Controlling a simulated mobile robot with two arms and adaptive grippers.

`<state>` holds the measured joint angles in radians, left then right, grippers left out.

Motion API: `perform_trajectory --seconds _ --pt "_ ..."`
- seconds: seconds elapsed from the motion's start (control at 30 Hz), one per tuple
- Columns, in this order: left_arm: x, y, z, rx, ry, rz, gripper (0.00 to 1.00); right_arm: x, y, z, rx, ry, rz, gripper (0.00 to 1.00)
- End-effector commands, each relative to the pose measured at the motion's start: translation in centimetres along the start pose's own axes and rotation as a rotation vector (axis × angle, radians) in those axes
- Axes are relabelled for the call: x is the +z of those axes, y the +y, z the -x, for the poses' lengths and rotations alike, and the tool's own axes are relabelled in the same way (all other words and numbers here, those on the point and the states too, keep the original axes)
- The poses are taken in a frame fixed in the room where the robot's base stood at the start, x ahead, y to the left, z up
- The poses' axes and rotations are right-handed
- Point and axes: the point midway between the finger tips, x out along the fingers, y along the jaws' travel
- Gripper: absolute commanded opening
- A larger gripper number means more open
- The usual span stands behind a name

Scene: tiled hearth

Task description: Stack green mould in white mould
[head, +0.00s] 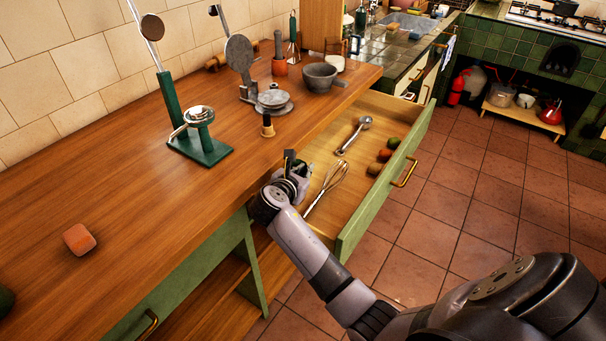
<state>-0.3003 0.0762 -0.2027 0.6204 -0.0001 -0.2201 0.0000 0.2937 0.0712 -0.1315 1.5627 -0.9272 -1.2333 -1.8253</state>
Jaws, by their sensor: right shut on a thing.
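A small white round cup (333,63), which may be the white mould, stands at the far end of the wooden counter behind a grey mortar. I cannot single out the green mould with certainty; a small green round thing (393,142) lies in the open drawer. My right gripper (293,163) is at the counter's front edge, over the near left part of the drawer, well short of the white cup. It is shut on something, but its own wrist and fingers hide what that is. My left gripper is out of view.
The open drawer (350,243) also holds a whisk (328,188), a scoop (354,135) and small red and brown things. On the counter are a green stand (203,148), a grey press (270,100), the mortar (320,78) and an orange block (79,239). The counter's near left is mostly clear.

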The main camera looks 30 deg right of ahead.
Motion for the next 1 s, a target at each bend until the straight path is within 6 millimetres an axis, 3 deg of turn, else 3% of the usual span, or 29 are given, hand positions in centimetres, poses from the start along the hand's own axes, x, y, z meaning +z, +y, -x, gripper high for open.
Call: perform_trajectory --seconds 0.03,0.8,0.83,1.0 --pt "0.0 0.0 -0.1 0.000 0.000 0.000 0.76 -0.8 -0.1 -0.1 0.000 0.006 0.004 0.00" --pt "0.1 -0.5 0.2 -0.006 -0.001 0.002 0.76 -2.1 -0.4 -0.5 0.001 0.004 0.005 0.00" --pt "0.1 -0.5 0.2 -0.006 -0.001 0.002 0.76 -2.1 -0.4 -0.5 0.000 0.005 0.005 0.11" --pt "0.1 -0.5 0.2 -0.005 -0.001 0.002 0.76 -2.0 -0.4 -0.5 0.000 0.004 0.004 0.22"
